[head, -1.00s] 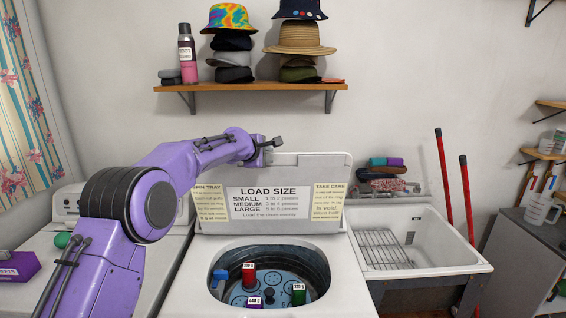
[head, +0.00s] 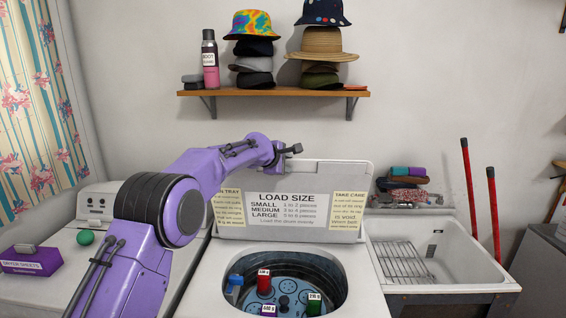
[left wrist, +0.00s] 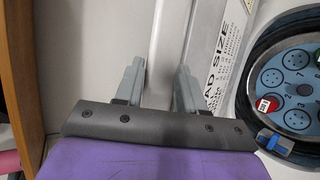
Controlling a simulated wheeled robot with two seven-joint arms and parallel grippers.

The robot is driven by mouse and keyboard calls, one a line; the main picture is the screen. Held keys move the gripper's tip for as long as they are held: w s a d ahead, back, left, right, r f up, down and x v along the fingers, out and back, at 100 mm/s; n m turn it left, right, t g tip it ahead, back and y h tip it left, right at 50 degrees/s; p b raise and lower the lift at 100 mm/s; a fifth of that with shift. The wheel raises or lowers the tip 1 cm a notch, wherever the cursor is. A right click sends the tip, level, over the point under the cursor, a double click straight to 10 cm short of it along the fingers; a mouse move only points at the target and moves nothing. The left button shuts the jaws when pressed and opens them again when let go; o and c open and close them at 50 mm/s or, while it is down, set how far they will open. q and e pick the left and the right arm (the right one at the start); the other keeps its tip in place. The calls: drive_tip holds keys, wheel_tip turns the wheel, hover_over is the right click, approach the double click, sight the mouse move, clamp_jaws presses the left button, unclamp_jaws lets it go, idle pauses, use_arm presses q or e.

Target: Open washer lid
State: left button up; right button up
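The washer lid (head: 345,175) stands raised and near upright at the back of the white washer (head: 205,290). Its inner face carries a LOAD SIZE label and two yellow notes. The tub opening below is uncovered. My left gripper (head: 291,150) is at the top left part of the lid, its body partly hidden by my arm. In the left wrist view the two fingers of the left gripper (left wrist: 160,68) are spread apart, with the edge of the lid (left wrist: 172,35) showing between and beyond them. Contact cannot be told. My right gripper is not in view.
Red, purple and green labelled items and a blue one are in the washer tub (head: 335,275). A sink (head: 450,255) with a rack stands right. A dryer with a green ball (head: 85,237) and purple box (head: 32,260) stands left. A shelf (head: 275,93) hangs above.

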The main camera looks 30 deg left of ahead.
use_arm(q)
drive_tip(key=shift+s+r+b, duration=0.15)
drive_tip(key=shift+s+b, duration=0.25)
drive_tip(key=b+v, duration=0.3)
drive_tip(key=v, duration=0.6)
drive_tip(key=shift+s+r+b, duration=0.2)
drive_tip(key=shift+b, duration=0.1)
drive_tip(key=shift+a, duration=0.1)
